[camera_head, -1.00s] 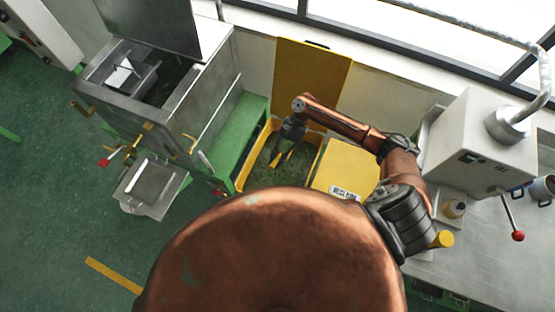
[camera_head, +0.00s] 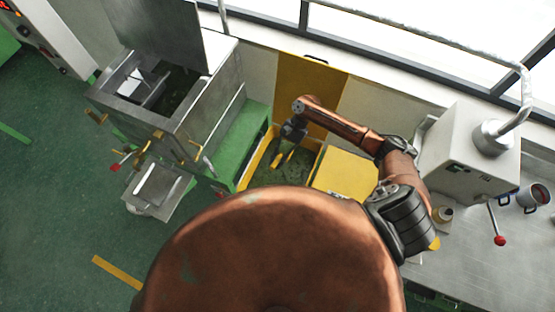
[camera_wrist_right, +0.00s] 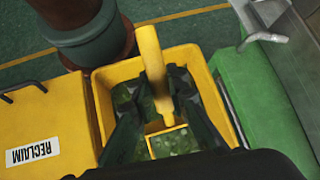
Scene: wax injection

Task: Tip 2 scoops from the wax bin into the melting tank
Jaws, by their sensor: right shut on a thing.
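The wax bin (camera_head: 246,174) is a yellow open box with green wax pieces inside. My right gripper (camera_head: 284,152) reaches down over it and is shut on a yellow scoop (camera_wrist_right: 151,58). In the right wrist view, the scoop's handle stands between the dark fingers of the gripper (camera_wrist_right: 160,98), and its square yellow rim shows over the wax. Green bits show within that rim, but I cannot tell whether they are in the scoop or below it. The melting tank (camera_head: 207,103) is a steel box at the upper left with its lid up. My left gripper is out of view.
A yellow bin (camera_head: 345,172), labelled RECLAIM in the wrist view, stands right of the wax bin. A green stand (camera_head: 240,133) lies between tank and wax bin. A yellow panel (camera_head: 305,95) rises behind. A bench with a grey machine (camera_head: 468,150) is at right.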

